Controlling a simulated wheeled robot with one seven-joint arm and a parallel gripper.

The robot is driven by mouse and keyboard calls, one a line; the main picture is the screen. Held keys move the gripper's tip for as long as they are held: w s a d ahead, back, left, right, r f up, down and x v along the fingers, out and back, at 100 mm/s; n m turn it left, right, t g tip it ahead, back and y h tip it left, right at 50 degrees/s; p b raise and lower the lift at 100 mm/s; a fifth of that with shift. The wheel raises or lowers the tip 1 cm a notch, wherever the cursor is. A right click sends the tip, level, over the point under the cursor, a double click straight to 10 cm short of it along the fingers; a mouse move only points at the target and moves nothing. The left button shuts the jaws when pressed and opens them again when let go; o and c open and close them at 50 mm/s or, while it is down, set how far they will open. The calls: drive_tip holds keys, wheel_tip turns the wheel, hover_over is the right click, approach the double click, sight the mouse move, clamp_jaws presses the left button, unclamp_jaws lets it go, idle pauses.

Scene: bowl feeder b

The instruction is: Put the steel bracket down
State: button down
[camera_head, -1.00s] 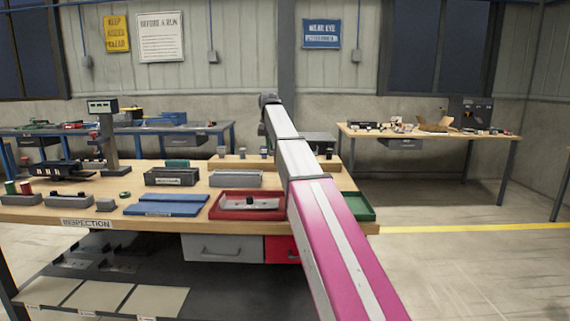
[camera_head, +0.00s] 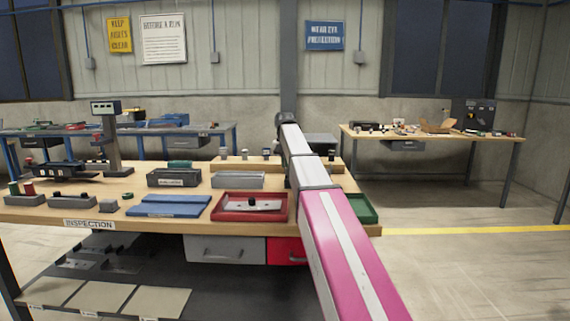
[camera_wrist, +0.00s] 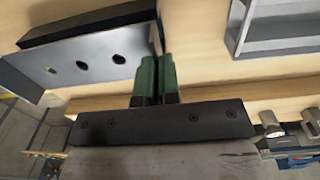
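The steel bracket (camera_wrist: 62,68), a grey plate with several dark round holes, shows at the upper left of the wrist view. Its right edge runs in between the green fingers of my gripper (camera_wrist: 156,80). The fingers stand close together and appear shut on that edge. Pale wood lies below the bracket; I cannot tell whether the two touch. In the head view my arm covers the gripper and the bracket.
On the inspection bench (camera_head: 105,211) stand a red tray (camera_head: 217,217) holding a grey plate with a black knob, a blue mat (camera_head: 168,206), grey bins (camera_head: 237,181) and a green tray (camera_head: 368,216) partly behind my arm. A grey bin (camera_wrist: 250,45) is near my gripper.

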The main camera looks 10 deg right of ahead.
drive_tip(key=shift+f, duration=0.55)
drive_tip(key=c, duration=1.3)
unclamp_jaws()
drive_tip(key=shift+c, duration=0.2)
drive_tip(key=shift+r, duration=0.1)
wheel_tip(320, 180, up, 8)
drive_tip(key=shift+f, duration=0.1)
drive_tip(key=shift+r, duration=0.35)
